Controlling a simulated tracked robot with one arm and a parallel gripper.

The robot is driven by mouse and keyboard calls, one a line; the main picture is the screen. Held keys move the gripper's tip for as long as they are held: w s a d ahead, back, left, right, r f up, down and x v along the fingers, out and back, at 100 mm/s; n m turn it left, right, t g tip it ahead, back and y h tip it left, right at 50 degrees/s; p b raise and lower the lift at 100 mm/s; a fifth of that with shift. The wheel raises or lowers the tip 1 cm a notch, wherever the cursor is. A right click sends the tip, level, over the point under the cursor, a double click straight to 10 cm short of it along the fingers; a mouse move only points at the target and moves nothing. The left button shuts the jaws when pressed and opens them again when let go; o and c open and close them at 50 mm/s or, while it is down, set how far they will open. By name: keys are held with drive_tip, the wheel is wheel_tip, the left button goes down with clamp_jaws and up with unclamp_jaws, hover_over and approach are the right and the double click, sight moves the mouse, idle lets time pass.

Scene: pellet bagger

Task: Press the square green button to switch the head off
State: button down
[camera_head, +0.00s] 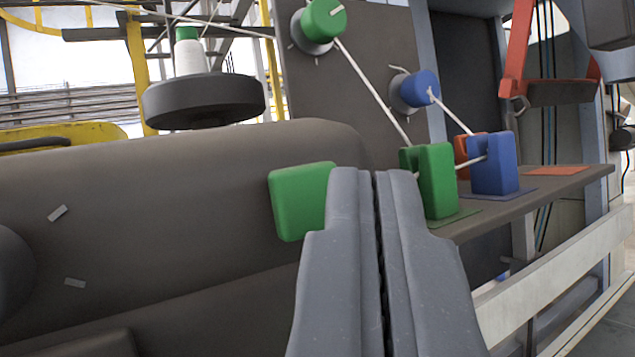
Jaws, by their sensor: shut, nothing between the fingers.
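The square green button (297,203) stands out from a dark rounded housing (180,205), left of the picture's middle. My gripper (374,174) is shut and empty, with its two grey fingers side by side. Its tips are just right of the button in the picture, and the left finger covers part of the button's right edge. I cannot tell whether the finger touches the button or is only in front of it.
Right of my gripper, a shelf (565,182) carries a green block (437,180), a blue block (494,165) and a partly hidden orange block. White cords run from the green knob (324,20) and blue knob (420,90) to the blocks. A white rail (560,270) lies lower right.

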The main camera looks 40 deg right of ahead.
drive_tip(key=shift+w, duration=0.4)
drive_tip(key=shift+w+d, duration=0.2)
drive_tip(key=shift+w, duration=0.25)
idle(0.8)
drive_tip(key=shift+s, duration=0.2)
drive_tip(key=shift+s+a, duration=0.25)
drive_tip(key=shift+s, duration=0.45)
drive_tip(key=s+a+b, duration=0.1)
drive_tip(key=s+b, duration=0.1)
drive_tip(key=s, duration=0.4)
drive_tip(key=shift+a+b, duration=0.2)
drive_tip(key=shift+b, duration=0.15)
drive_tip(key=shift+w+r, duration=0.1)
